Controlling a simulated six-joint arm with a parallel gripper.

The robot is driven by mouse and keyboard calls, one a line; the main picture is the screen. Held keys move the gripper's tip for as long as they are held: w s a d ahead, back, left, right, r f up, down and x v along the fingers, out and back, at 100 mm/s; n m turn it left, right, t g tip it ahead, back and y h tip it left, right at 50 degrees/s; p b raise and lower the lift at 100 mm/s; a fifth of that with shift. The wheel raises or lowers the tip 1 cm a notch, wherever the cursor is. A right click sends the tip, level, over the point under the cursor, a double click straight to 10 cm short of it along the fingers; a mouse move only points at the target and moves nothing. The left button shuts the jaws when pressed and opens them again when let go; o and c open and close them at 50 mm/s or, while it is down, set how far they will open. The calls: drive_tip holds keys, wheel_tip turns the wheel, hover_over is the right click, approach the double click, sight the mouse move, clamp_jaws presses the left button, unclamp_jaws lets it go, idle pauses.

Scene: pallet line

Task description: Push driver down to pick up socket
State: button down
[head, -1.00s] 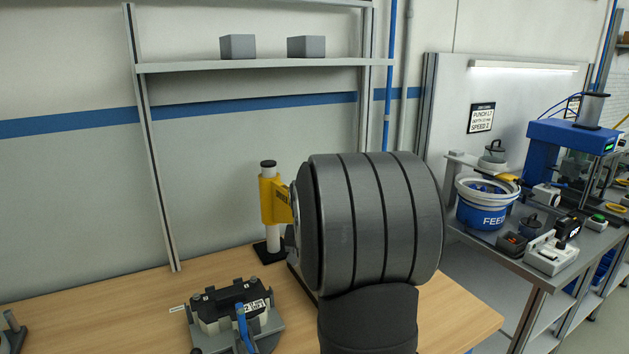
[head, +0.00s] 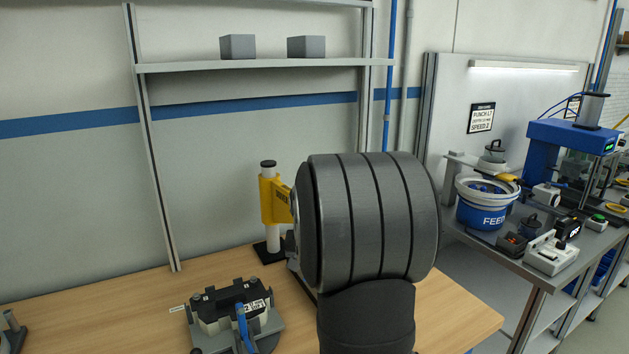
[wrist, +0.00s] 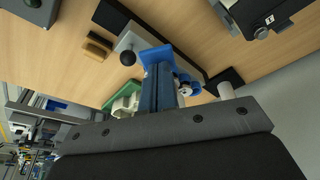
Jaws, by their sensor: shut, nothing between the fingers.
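My gripper (wrist: 157,72) shows in the wrist view as a pair of blue fingers pressed together, with no object visible between them. In the head view my arm's large dark grey link hides it. A blue and white rounded part (wrist: 185,84) sits just right of the fingers, partly covered; I cannot tell whether it is the driver. A white post (head: 273,222) with a yellow bracket (head: 268,200) stands on a black base just left of my arm in the head view. I cannot make out a socket in either view.
A clamp fixture (head: 236,309) with a blue handle sits on the wooden bench, front left. Near the fingers in the wrist view are a grey bar with a black knob (wrist: 128,58) and a green tray (wrist: 117,100). A blue-and-white bucket (head: 483,206) stands on the right-hand bench.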

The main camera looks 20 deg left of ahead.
drive_tip(key=shift+s+f, duration=0.1)
drive_tip(key=shift+f, duration=0.65)
drive_tip(key=shift+r, duration=0.4)
idle(3.8)
drive_tip(key=shift+r, duration=0.25)
wheel_tip(320, 180, up, 8)
drive_tip(key=shift+r, duration=0.2)
idle(0.6)
drive_tip(key=shift+f, duration=1.75)
